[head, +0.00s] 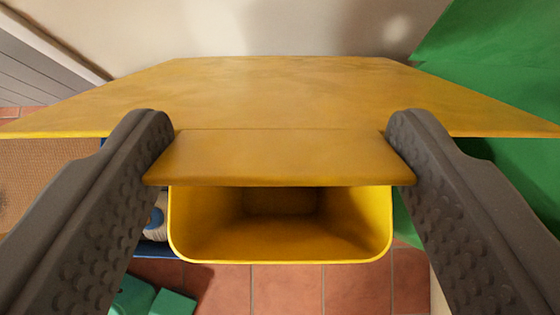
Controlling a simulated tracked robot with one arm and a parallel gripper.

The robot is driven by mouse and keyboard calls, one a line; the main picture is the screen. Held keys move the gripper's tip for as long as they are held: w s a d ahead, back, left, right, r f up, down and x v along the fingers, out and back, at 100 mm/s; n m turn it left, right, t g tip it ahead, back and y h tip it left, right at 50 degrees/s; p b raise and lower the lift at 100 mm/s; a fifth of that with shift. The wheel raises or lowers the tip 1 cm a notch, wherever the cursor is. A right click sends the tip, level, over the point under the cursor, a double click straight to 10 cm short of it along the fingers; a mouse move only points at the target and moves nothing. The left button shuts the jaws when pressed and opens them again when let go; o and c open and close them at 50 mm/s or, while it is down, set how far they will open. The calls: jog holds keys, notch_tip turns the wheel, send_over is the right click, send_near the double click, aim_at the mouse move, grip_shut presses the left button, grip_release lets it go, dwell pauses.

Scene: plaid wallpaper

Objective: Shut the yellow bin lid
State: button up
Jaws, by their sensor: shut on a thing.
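The yellow bin lid (280,92) is a broad flat panel across the upper middle of the head view. A narrower front flap (280,157) of it sits between the two dark, bumpy fingers of my gripper (281,150). The fingers touch the flap's left and right edges, so my gripper is shut on the lid. Below the flap is the yellow bin (280,255), with its rounded mouth showing and its inside looking empty. A gap is visible between the flap and the bin's front rim. The bin's far rim and the lid's hinge are hidden.
A large green thing (500,65) stands at the right. A brown textured surface (45,180) is at the left, and a blue thing (150,248) is partly hidden behind the left finger. Green pieces (172,302) lie at the bottom left. Terracotta floor tiles (290,290) show in front.

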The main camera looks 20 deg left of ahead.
jog(key=shift+w+r+p, duration=0.35)
jog(key=shift+w+r, duration=0.2)
jog(key=shift+w, duration=0.05)
jog(key=o, duration=1.4)
jog(key=shift+a+f, duration=0.1)
jog(key=shift+s+r, duration=0.3)
jog(key=shift+s, duration=0.15)
jog(key=v, duration=1.2)
jog(key=shift+s+r, duration=0.25)
jog(key=shift+d, duration=0.2)
